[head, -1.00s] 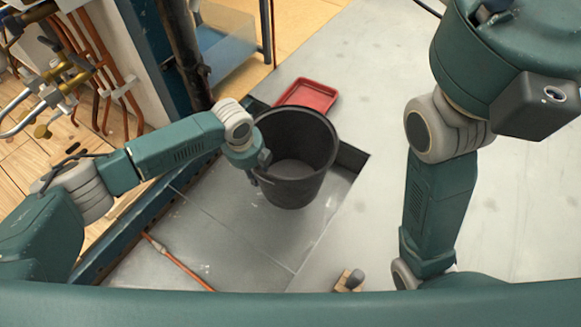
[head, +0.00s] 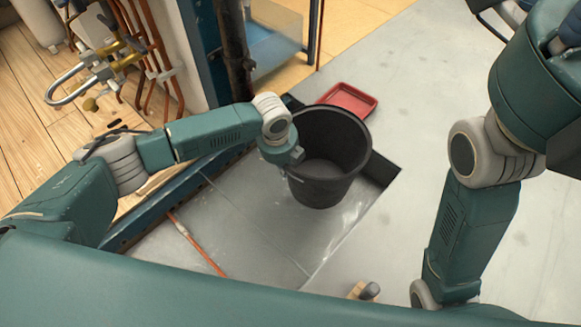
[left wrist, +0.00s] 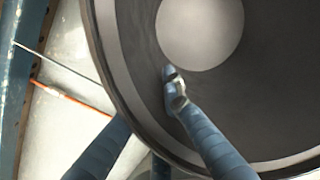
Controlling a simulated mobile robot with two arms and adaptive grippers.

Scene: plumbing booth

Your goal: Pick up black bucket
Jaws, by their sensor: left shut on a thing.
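The black bucket (head: 325,188) is upright and open-topped, in the middle of the head view. My left gripper (head: 296,158) is at its left rim. In the left wrist view the bucket (left wrist: 275,115) fills the upper right, its round floor seen from above. One finger of my left gripper (left wrist: 150,122) reaches inside the rim and others lie outside it, so the wall is between them. The outer fingertips are hidden. I cannot tell whether the bucket's base touches the floor. My right arm shows at the right, but its gripper is out of view.
A red tray (head: 350,98) lies just behind the bucket. A dark pipe post (head: 234,50) stands behind to the left. An orange rod (head: 196,243) lies on the grey floor at front left. Copper pipes and valves (head: 110,45) are at far left. Grey floor is clear right of the bucket.

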